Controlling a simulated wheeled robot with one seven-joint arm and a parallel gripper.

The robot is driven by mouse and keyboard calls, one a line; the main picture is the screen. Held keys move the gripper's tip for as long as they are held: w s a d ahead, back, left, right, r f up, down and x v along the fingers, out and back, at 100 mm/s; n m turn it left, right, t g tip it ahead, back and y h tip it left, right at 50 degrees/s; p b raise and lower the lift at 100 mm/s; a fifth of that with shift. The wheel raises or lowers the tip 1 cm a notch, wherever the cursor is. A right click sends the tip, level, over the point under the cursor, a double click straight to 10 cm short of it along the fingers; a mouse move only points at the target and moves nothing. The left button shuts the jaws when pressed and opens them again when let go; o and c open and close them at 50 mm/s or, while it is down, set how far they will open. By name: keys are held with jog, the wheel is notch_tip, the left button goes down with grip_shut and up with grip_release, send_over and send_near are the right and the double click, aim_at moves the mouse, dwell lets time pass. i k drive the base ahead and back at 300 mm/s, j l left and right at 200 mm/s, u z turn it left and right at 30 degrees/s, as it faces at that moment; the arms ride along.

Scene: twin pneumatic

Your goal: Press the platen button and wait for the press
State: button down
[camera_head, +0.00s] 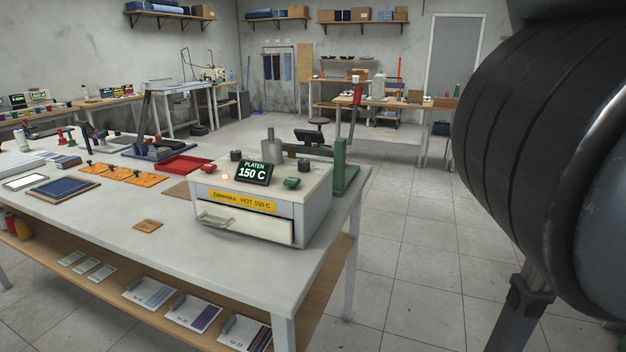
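The press unit (312,220) is a pale box at the right end of the long table. I cannot tell which button is the platen button. My gripper is not in view.
The grey table (150,262) holds orange plates (140,178), a red tray (180,165) and a blue frame (64,187). A green upright (340,168) stands at the press's right rear. My arm fills the right side. Tiled floor (410,250) right of the table is clear.

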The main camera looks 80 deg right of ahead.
aim_at(292, 182)
jog(key=z, duration=1.45)
